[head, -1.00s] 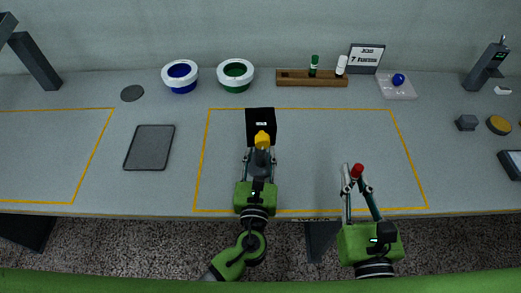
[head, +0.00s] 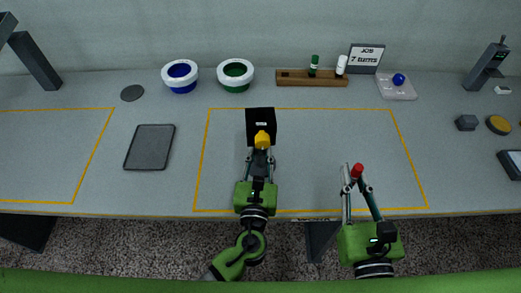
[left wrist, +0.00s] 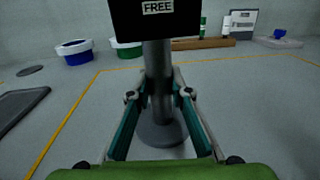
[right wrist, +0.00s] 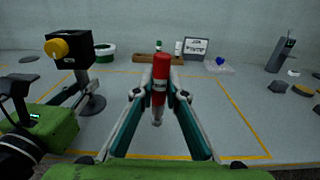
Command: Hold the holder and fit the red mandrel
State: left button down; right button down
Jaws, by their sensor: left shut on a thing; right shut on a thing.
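The holder has a black box head (head: 260,118) with a yellow knob (head: 262,139); its grey post (left wrist: 158,85) and round base (left wrist: 160,133) show in the left wrist view. My left gripper (head: 259,160) is shut on the post below the head. The head carries a "FREE" label in the left wrist view. The red mandrel (right wrist: 160,78) is upright in my right gripper (right wrist: 158,98), which is shut on it; its grey lower end points down. In the head view, the mandrel (head: 357,170) is right of the holder and apart from it.
Blue (head: 180,76) and green (head: 235,75) white-rimmed bowls stand at the back. A wooden rack (head: 312,79) with green and white pieces, a job sign (head: 366,58) and a clear tray (head: 397,90) are back right. A grey pad (head: 149,147) lies left. The outlined area between the grippers is clear.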

dwell(0.6)
jog(key=w+a+n+g+y, duration=0.2)
jog(key=w+a+n+y, duration=0.3)
jog(key=w+a+y, duration=0.5)
jog(key=w+a+r+n+g+y, duration=0.3)
jog(key=w+r+n+g+y, duration=0.3)
jog(key=w+r, duration=0.55)
notch_tip(320, 180, up, 6)
jog(key=n+g+y, duration=0.2)
jog(key=n+g, duration=0.5)
jog(key=g, duration=0.3)
send_over(257, 119)
jog(key=s+d, duration=0.1)
jog(key=shift+f, duration=0.25)
jog(key=shift+f, duration=0.1)
jog(key=shift+f, duration=2.8)
jog(key=shift+f, duration=2.25)
